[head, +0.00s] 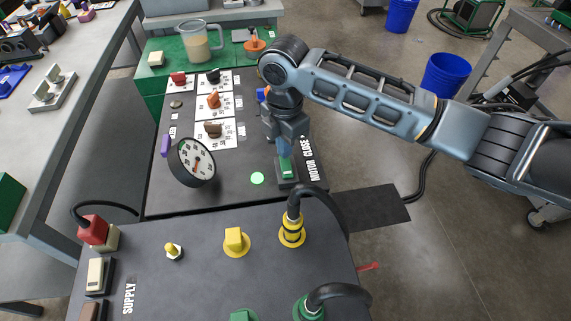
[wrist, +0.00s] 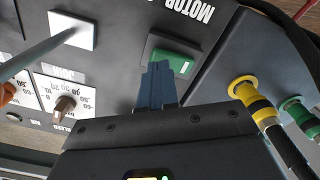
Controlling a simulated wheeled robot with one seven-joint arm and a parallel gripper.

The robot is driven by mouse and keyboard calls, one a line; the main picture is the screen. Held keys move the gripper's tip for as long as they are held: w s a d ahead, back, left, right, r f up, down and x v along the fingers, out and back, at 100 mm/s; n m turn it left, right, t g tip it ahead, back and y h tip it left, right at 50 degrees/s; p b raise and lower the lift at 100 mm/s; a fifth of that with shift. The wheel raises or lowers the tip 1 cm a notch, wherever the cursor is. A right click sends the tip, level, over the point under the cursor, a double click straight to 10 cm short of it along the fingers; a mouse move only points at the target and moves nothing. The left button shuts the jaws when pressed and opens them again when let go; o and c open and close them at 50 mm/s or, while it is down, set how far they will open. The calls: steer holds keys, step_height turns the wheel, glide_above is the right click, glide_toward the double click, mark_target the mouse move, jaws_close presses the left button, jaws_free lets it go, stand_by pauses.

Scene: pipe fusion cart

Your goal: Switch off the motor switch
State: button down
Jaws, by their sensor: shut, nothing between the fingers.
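The motor switch is a green rocker in a dark housing (head: 287,171), beside the white MOTOR lettering (head: 313,168) on the dark panel. In the wrist view the green rocker (wrist: 183,65) shows a small white mark. My gripper (head: 285,152) points down at the switch, with its fingers shut and empty. In the wrist view the blue fingertips (wrist: 158,70) overlap the left part of the rocker and hide some of it. I cannot tell whether they touch it. The rocker's tilt is not clear.
Nearer are a yellow-banded cable plug (head: 292,229) and a yellow knob (head: 236,242). Several knobs on white cards and a jug (head: 200,43) stand farther back.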

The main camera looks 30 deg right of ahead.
steer(key=shift+f+b, duration=0.6)
steer(key=shift+f, duration=0.4)
stand_by(1.0)
steer(key=shift+r+p, duration=3.1)
steer(key=shift+r, duration=0.45)
steer(key=shift+s+f, duration=0.1)
